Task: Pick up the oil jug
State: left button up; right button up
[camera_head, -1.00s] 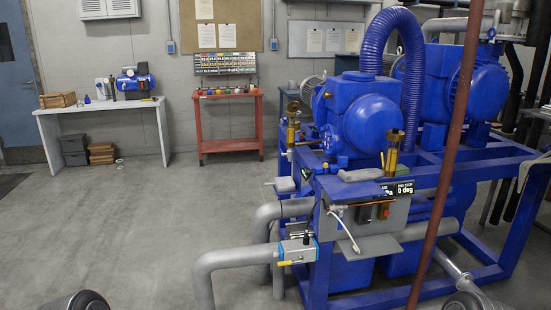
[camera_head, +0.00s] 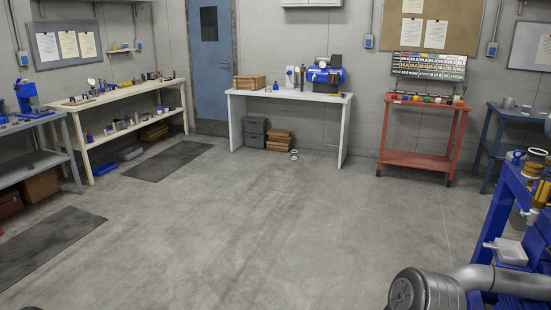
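I cannot make out the oil jug for certain. On the white table (camera_head: 233,96) at the back stand a small pale upright container (camera_head: 290,77), a tiny blue bottle (camera_head: 276,86) and a dark upright cylinder (camera_head: 303,77); they are too small to tell whether one is the jug. A blue machine (camera_head: 328,75) stands to their right.
A red cart (camera_head: 414,161) stands at the back right. A cream workbench (camera_head: 97,138) with small items lines the left wall. The blue pump frame (camera_head: 510,215) and its grey pipe (camera_head: 505,282) are at the right edge. The middle floor (camera_head: 255,220) is clear.

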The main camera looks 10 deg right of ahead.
aim_at(535, 162)
jog(key=i+j, duration=0.2)
jog(key=i, duration=0.8)
jog(key=i+j+u, duration=0.1)
jog(key=i, duration=0.95)
jog(key=i+l+z, duration=0.25)
jog(key=i+z, duration=0.7)
jog(key=i, duration=0.15)
jog(key=i+j+z, duration=0.15)
jog(key=i+z, duration=0.35)
jog(key=i+j+z, duration=0.5)
jog(key=i+l+z, duration=0.1)
jog(key=i+z, duration=0.15)
jog(key=z, duration=0.2)
jog(key=i+z, duration=0.25)
jog(key=z, duration=0.25)
jog(key=i+z, duration=0.25)
jog(key=z, duration=0.2)
jog(key=i+j+z, duration=0.2)
jog(key=z, duration=0.3)
jog(key=i+j+z, duration=0.25)
jog(key=z, duration=0.2)
jog(key=i+j+z, duration=0.45)
jog(key=k+l, duration=0.05)
jog(key=l, duration=0.05)
